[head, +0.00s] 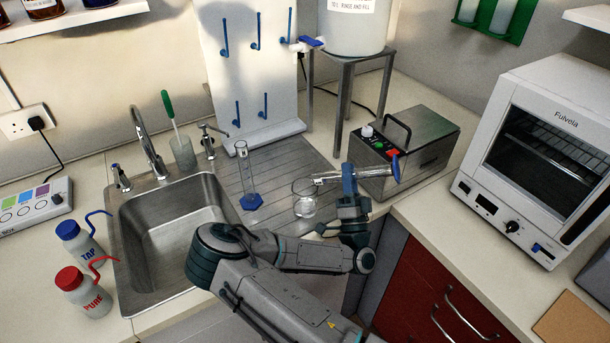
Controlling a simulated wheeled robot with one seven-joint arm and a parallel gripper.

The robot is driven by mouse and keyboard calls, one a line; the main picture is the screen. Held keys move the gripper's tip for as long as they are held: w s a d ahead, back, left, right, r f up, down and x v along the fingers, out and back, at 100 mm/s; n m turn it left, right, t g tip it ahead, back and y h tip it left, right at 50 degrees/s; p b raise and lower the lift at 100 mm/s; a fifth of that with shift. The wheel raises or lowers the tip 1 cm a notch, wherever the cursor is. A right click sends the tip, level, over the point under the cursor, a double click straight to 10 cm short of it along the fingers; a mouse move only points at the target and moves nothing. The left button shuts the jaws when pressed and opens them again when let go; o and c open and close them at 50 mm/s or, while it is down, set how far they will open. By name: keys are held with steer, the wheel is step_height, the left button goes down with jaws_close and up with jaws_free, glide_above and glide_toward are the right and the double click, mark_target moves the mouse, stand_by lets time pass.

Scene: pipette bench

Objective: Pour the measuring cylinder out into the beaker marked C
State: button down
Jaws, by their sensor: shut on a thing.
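My gripper (349,181) is shut on a clear measuring cylinder (375,173) with a red foot. The cylinder lies almost level, its foot to the right and its mouth to the left. Its mouth is close above the right side of the rim of a small clear beaker (304,206) on the grooved drainer. The beaker stands upright and something pale or clear shows low inside it. I cannot read any letter on it, and I cannot tell whether liquid is flowing.
Another clear cylinder with a blue foot (251,201) stands upright on the drainer (277,160), left of the beaker. The sink (165,215) is farther left. A metal box (425,140) with a black handle stands behind the held cylinder. Two wash bottles, blue-capped (82,245) and red-capped (84,293), stand left.

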steer(key=shift+a+r+n+g+y+p, duration=0.15)
steer(key=shift+r+n+g+y+p, duration=0.15)
steer(key=shift+n+y, duration=0.25)
steer(key=shift+a+r+n+g+y+p, duration=0.1)
steer(key=shift+a+r+n+y+p, duration=0.05)
steer(key=shift+n+y+p, duration=0.4)
steer(key=shift+a+r+n, duration=0.1)
steer(key=shift+r+n, duration=0.05)
steer(key=shift+n, duration=0.35)
